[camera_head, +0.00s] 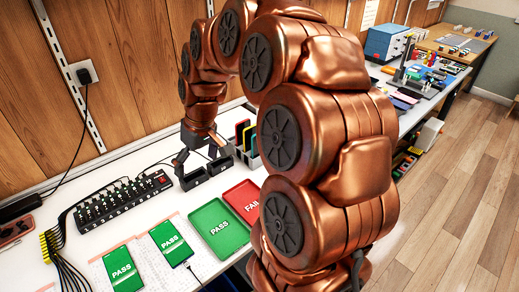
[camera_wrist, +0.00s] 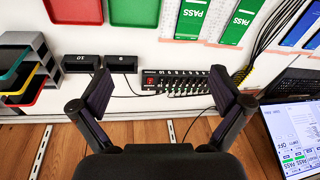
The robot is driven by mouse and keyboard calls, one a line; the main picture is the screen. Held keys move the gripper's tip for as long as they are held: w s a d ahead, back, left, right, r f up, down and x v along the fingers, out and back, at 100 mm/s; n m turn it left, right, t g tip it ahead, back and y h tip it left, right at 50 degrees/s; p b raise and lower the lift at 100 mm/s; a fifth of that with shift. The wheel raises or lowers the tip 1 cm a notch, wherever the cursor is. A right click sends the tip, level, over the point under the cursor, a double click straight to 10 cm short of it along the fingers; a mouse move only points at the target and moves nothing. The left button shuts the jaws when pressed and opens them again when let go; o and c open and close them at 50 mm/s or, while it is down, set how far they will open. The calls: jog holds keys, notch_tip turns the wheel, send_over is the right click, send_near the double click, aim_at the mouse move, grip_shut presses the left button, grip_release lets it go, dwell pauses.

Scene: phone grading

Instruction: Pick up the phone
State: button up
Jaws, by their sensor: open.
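Two phones with green PASS screens lie on paper sheets on the white bench. In the head view one phone (camera_head: 123,271) is nearest and another phone (camera_head: 171,242) is to its right. They show at the top of the wrist view as one phone (camera_wrist: 193,16) and another phone (camera_wrist: 237,22). Blue-screened phones (camera_wrist: 300,20) lie at the wrist view's top right. My gripper (camera_head: 204,160) is open and empty, over the back of the bench by two black numbered blocks. In the wrist view my gripper (camera_wrist: 163,92) has its fingers wide apart, away from the PASS phones.
A green PASS tray (camera_head: 207,215) and a red FAIL tray (camera_head: 231,196) lie on the bench. Black blocks (camera_wrist: 82,63) stand by a cabled hub (camera_wrist: 186,82). A grey rack (camera_wrist: 47,55) holds coloured slabs. A screen (camera_wrist: 290,130) is at the wrist view's right.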

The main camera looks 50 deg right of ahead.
jog(key=w+d+f+m+t+h, duration=0.1)
jog(key=w+d+f, duration=0.1)
jog(key=d, duration=0.9)
jog(key=w+d+f+t, duration=0.1)
jog(key=w+d+f, duration=0.15)
jog(key=d, duration=0.85)
jog(key=w+d+f+m+t+h, duration=0.1)
jog(key=w+d+f, duration=0.15)
jog(key=d, duration=0.85)
jog(key=shift+s+a+f+p+x, duration=0.15)
jog(key=shift+p+x, duration=0.3)
jog(key=shift+x, duration=0.65)
jog(key=shift+s+a+p+x, duration=0.15)
jog(key=shift+p+x, duration=0.35)
jog(key=shift+x, duration=0.6)
jog(key=shift+s+f+p+x, duration=0.15)
jog(key=shift+p+x, duration=0.3)
jog(key=shift+x, duration=0.7)
jog(key=shift+r, duration=0.15)
jog(key=c, duration=1.7)
